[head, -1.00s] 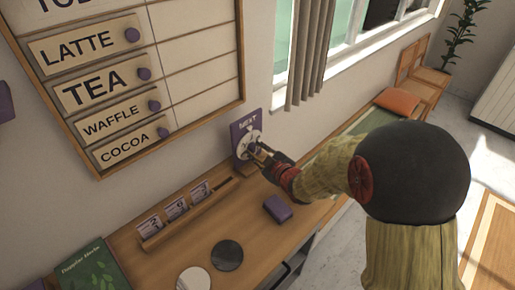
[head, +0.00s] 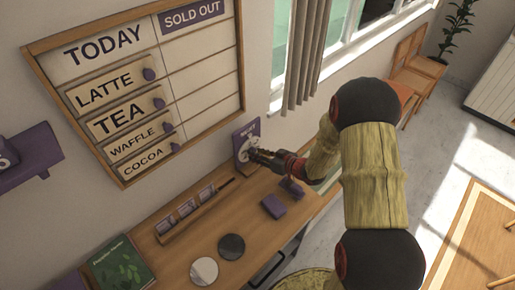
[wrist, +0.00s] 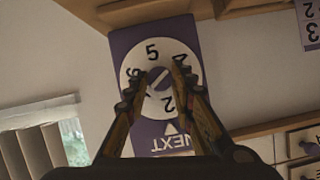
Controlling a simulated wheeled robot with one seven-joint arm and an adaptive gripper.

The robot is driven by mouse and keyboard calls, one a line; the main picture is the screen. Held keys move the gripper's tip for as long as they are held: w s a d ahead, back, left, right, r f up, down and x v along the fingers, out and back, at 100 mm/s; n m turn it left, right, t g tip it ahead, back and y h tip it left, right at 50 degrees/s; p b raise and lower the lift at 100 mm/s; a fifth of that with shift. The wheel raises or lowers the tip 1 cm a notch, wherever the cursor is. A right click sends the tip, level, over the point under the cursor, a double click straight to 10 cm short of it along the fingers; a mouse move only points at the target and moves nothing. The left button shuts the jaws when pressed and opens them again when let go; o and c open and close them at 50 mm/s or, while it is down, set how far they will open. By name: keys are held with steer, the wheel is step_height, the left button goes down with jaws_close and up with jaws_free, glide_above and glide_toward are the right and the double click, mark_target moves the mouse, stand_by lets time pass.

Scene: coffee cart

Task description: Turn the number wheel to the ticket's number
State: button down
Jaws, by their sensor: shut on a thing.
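The number wheel is a white disc (wrist: 135,65) with black digits on a purple NEXT plate (wrist: 125,42). It also shows in the head view (head: 242,145), against the wall at the table's back. In the wrist view the plate appears upside down; its white triangle points at the wheel close to the 2, and 5, 4 and 6 also show. My gripper (wrist: 161,78) is shut on the wheel's central knob (wrist: 157,77); its fingers hide parts of the rim. Ticket cards (head: 187,208) stand in a wooden rack (head: 167,239); their numbers are too small to read.
A purple block (head: 273,206) lies on the table in front of the wheel, with another purple thing (head: 292,188) beside my arm. A dark disc (head: 231,247), a white disc (head: 204,271) and a green book (head: 122,264) lie nearer. A menu board (head: 140,85) hangs above.

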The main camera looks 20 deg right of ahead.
steer(key=shift+m+y+p, duration=0.3)
steer(key=shift+p, duration=0.25)
steer(key=c, duration=1.5)
jaws_free()
steer(key=shift+d, duration=0.1)
steer(key=v, duration=1.2)
